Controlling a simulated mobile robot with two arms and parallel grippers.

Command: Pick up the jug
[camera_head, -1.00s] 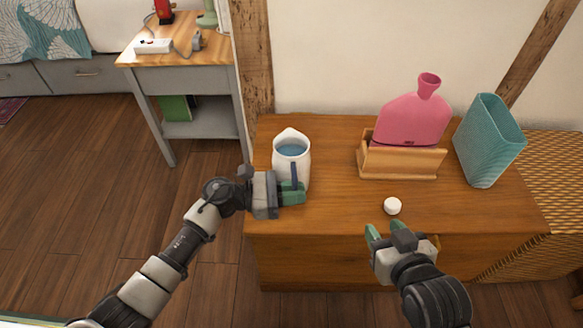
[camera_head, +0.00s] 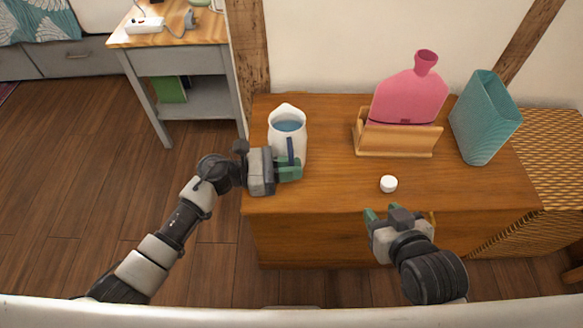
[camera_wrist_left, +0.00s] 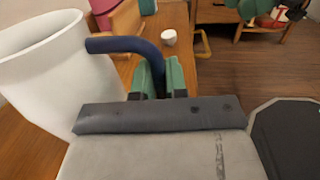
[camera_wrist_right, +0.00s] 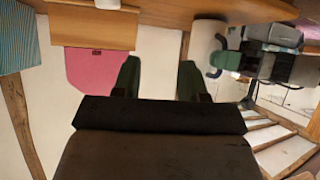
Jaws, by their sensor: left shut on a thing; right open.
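The white jug (camera_head: 285,142) with a blue handle and blue contents stands upright at the left end of the wooden dresser top. My left gripper (camera_head: 290,168) is at its front right side, shut on the blue handle. In the left wrist view the handle (camera_wrist_left: 125,45) runs down between the green fingers (camera_wrist_left: 160,78), and the jug's white wall (camera_wrist_left: 45,70) is at the left. Whether the jug's base touches the wood is hard to tell. My right gripper (camera_head: 383,214) is open and empty by the dresser's front edge. The right wrist view shows its two fingers apart (camera_wrist_right: 160,80).
On the dresser (camera_head: 330,190), a pink bottle-shaped thing (camera_head: 410,95) stands in a wooden holder (camera_head: 398,140). A teal vase (camera_head: 484,118) is at the right. A small white round thing (camera_head: 388,184) lies near the front. A grey side table (camera_head: 180,65) stands at the left.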

